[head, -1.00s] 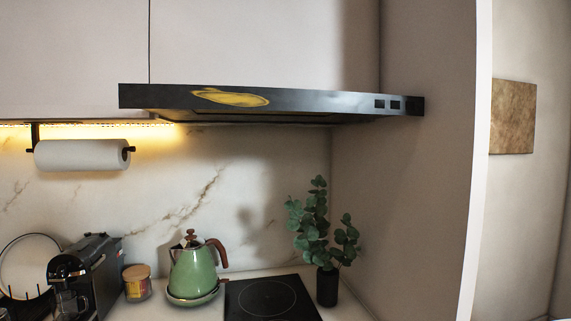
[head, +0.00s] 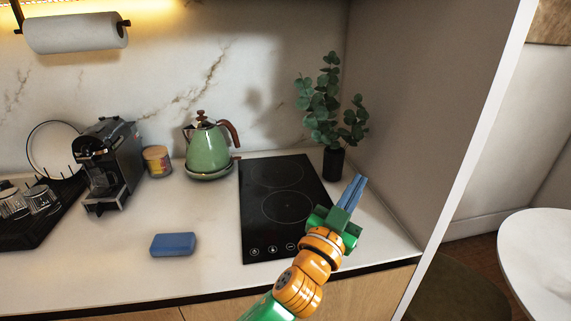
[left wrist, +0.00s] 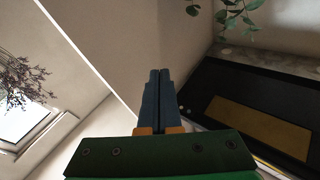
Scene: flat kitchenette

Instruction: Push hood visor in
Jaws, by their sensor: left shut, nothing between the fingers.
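The hood with its visor is out of the head view. In the left wrist view, a dark panel (left wrist: 265,95) with a yellowish-brown rectangle lies to the right of the fingers; it looks like the underside of the hood. How far the visor sticks out cannot be told from this. My left gripper (head: 359,180), with blue fingers, is shut and empty. In the head view it appears in front of the cooktop's right edge and the plant pot. Its closed fingers (left wrist: 159,75) also show in the left wrist view, apart from the dark panel. My right gripper is not in view.
A black cooktop (head: 270,222) and a potted plant (head: 333,163) are near my left gripper. A green kettle (head: 209,148), a coffee machine (head: 108,158) and a blue sponge (head: 173,245) stand or lie further left. A side wall (head: 420,120) bounds the right.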

